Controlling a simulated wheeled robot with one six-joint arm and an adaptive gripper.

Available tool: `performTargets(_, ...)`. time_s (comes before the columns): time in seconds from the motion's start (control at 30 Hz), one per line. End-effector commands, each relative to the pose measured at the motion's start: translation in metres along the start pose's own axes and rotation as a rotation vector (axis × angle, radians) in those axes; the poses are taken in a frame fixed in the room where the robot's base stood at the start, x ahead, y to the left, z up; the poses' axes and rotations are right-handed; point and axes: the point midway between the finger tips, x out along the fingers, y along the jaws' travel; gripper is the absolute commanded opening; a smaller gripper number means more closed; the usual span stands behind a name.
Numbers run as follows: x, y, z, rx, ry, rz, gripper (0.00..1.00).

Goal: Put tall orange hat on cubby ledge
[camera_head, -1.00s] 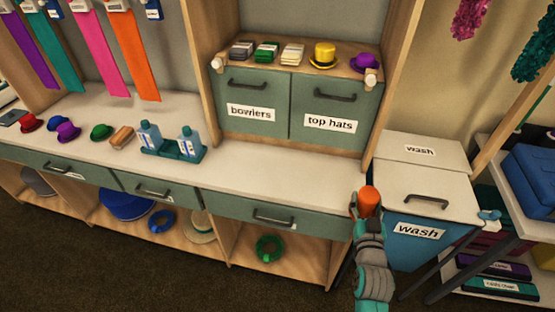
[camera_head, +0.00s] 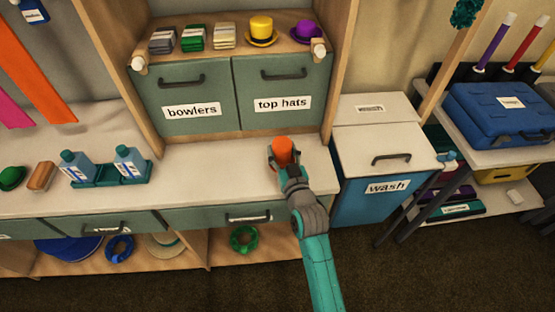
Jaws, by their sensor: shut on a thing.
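The tall orange hat (camera_head: 283,150) is in my gripper (camera_head: 284,164), which is shut on it. The gripper holds it over the right end of the white counter, in front of the top hats door. Whether it touches the counter I cannot tell. The cubby ledge (camera_head: 226,50) is the wooden shelf on top of the two green-grey doors.
Doors labelled bowlers (camera_head: 190,104) and top hats (camera_head: 284,98) are shut below the ledge. Pale posts (camera_head: 319,50) stand at the ledge's front corners. A blue wash bin (camera_head: 375,195) is at right. Bottles in a teal tray (camera_head: 107,173) stand on the counter.

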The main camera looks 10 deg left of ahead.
Motion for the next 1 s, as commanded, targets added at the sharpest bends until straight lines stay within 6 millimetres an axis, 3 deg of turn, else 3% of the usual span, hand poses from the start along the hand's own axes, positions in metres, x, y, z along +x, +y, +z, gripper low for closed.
performTargets(0.37, 0.0, 0.001, 0.04, 0.0, -0.001, 0.001, 0.35)
performTargets(0.77, 0.0, 0.001, 0.043, 0.0, 0.001, 0.001, 0.35)
performTargets(0.8, 0.0, 0.001, 0.044, 0.0, 0.001, 0.001, 0.58)
performTargets(0.9, 0.0, 0.001, 0.043, 0.0, 0.001, 0.001, 0.81)
performTargets(1.0, 0.0, 0.001, 0.043, 0.0, 0.001, 0.001, 0.81)
